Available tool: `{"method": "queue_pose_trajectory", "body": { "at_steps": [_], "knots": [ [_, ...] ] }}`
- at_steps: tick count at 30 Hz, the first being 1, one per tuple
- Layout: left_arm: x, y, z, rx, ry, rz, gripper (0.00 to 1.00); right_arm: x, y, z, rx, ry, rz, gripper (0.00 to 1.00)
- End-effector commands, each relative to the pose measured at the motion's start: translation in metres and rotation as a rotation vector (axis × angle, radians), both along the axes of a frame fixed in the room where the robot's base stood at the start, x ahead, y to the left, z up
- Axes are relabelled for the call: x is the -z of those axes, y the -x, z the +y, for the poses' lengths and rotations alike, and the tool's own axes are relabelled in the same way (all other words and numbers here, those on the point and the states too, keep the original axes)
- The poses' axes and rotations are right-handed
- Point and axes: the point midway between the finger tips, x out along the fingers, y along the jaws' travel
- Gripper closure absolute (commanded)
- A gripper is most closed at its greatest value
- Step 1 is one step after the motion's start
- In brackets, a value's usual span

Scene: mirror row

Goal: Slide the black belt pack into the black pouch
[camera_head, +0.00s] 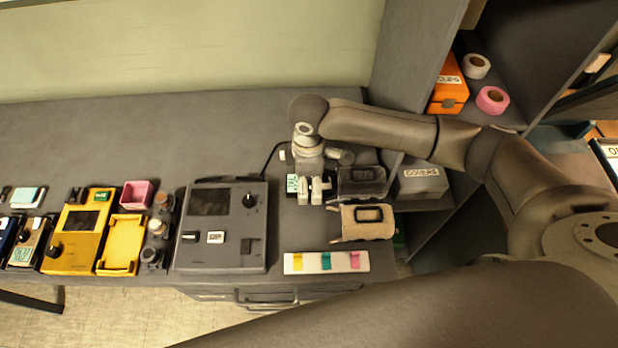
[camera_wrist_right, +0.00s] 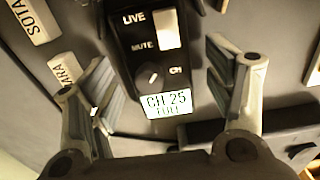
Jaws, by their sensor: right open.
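The black belt pack (camera_wrist_right: 143,88) lies between the spread fingers of my right gripper (camera_wrist_right: 158,72) in the right wrist view. It has a white switch, a knob and a lit display reading CH 25 FULL. A gap shows on both sides, so the fingers are not closed on it. In the head view my right gripper (camera_head: 316,190) points down at the desk, and only the pack's pale green display (camera_head: 292,184) shows beside it. The black pouch (camera_head: 362,181) lies just right of the gripper. My left gripper is not in view.
A tan pouch (camera_head: 366,222) lies in front of the black one. A grey labelled box (camera_head: 422,180) is to the right. A white strip with coloured tabs (camera_head: 326,262) lies near the front edge. A large grey console (camera_head: 222,228) stands left, with yellow units (camera_head: 80,230) beyond.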

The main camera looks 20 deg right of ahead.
Motion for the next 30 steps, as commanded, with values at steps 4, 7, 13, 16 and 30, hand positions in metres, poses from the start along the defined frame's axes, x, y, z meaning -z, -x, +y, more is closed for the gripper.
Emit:
{"method": "queue_pose_trajectory", "body": {
  "at_steps": [4,7,13,16,30],
  "knots": [
    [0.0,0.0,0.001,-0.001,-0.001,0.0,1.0,-0.008,0.0,0.0,0.0,-0.001,-0.001,0.25],
    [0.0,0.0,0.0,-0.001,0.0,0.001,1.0,-0.024,-0.001,0.0,0.0,-0.001,-0.003,0.25],
    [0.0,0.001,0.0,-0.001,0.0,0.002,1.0,-0.067,-0.001,0.0,-0.001,-0.001,-0.003,0.25],
    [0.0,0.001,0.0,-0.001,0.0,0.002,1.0,-0.087,-0.001,0.0,0.0,-0.002,-0.004,0.25],
    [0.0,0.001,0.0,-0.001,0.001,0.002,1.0,-0.121,0.0,0.0,0.0,0.0,0.0,0.25]
  ]
}}
